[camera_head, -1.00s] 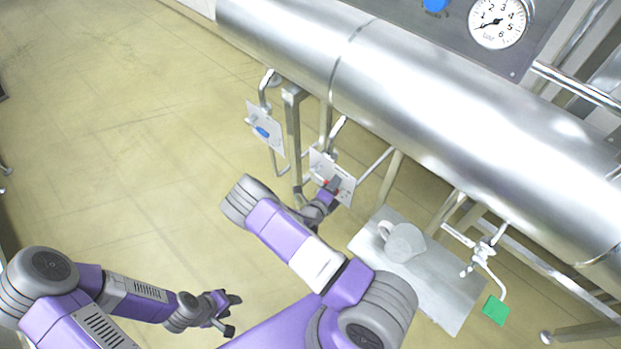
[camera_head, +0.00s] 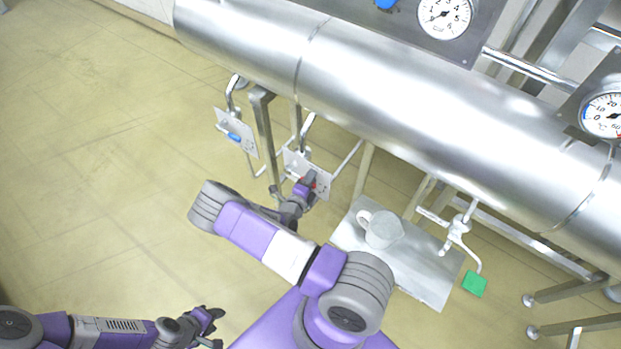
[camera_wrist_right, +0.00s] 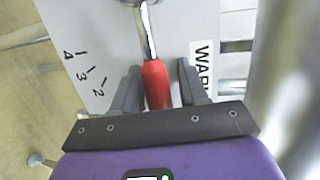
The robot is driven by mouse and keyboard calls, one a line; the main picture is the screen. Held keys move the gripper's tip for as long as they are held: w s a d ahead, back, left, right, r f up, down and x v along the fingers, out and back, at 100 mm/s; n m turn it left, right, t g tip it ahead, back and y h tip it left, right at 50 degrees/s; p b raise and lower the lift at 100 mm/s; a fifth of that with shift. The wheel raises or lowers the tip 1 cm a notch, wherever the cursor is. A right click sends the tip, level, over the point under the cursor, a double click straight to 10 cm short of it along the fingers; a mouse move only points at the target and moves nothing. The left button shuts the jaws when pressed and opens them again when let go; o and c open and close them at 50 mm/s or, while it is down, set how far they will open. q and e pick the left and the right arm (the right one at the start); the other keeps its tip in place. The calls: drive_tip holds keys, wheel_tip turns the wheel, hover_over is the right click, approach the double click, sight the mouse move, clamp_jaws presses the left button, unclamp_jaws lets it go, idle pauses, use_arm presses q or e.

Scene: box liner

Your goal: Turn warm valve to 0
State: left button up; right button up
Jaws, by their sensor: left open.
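The warm valve's plate (camera_head: 322,172) hangs under the big pipe in the head view. In the right wrist view its red handle (camera_wrist_right: 156,84) on a metal lever points down toward my gripper. The plate shows the numbers 4, 3 and 2 with tick marks left of the lever, and a partly hidden label starting "WAR" on the right. My right gripper (camera_wrist_right: 161,84) is open with its fingers on either side of the red handle; a small gap shows on the right. My left gripper (camera_head: 214,327) is open and empty, low over the floor, far from the valve.
A second plate with a blue handle (camera_head: 234,137) hangs to the left. The large steel pipe (camera_head: 400,100) runs above. Floor to the left is clear.

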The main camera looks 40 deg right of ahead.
drive_tip(key=shift+o, duration=0.2)
drive_tip(key=shift+a, duration=0.15)
drive_tip(key=v, duration=0.7)
drive_tip(key=shift+s+a+r, duration=0.1)
drive_tip(key=shift+s, duration=0.1)
